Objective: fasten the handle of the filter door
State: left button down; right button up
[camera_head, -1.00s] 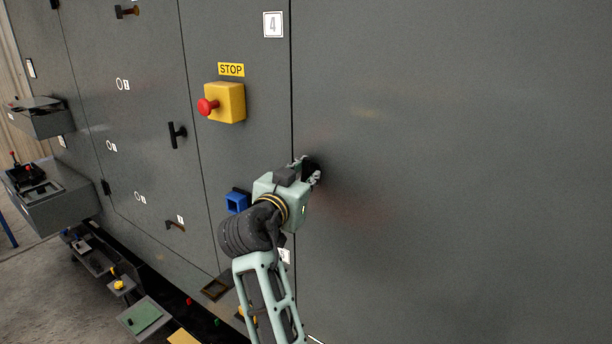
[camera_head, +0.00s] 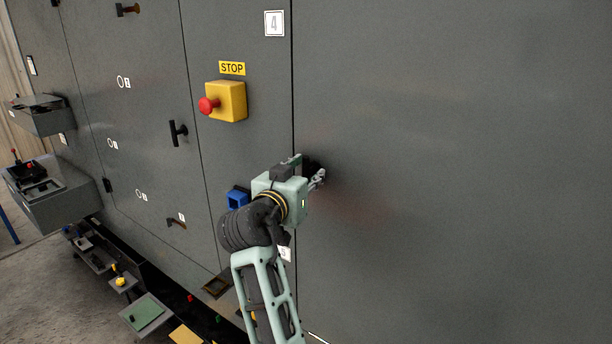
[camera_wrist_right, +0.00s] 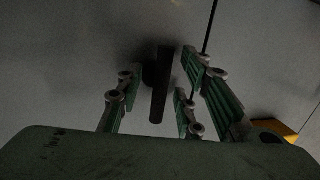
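A black handle (camera_head: 309,165) sits on the large grey door panel (camera_head: 450,170), just right of a vertical seam, mostly hidden by my right gripper (camera_head: 307,170). In the right wrist view the handle (camera_wrist_right: 158,85) is a dark bar on a short round hub, standing nearly parallel to the seam. The fingers of my right gripper (camera_wrist_right: 163,98) are spread on either side of the bar, with visible gaps on both sides. No grip on it shows. My left gripper is out of view.
A yellow stop box with a red button (camera_head: 226,101) and a blue square socket (camera_head: 237,199) stick out left of the arm. Another black handle (camera_head: 177,134) is further left. Trays with small parts (camera_head: 148,314) stand low at left. The right panel is clear.

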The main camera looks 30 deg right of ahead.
aim_at(313, 128)
notch_tip(313, 128, up, 10)
dwell(0.5)
dwell(0.3)
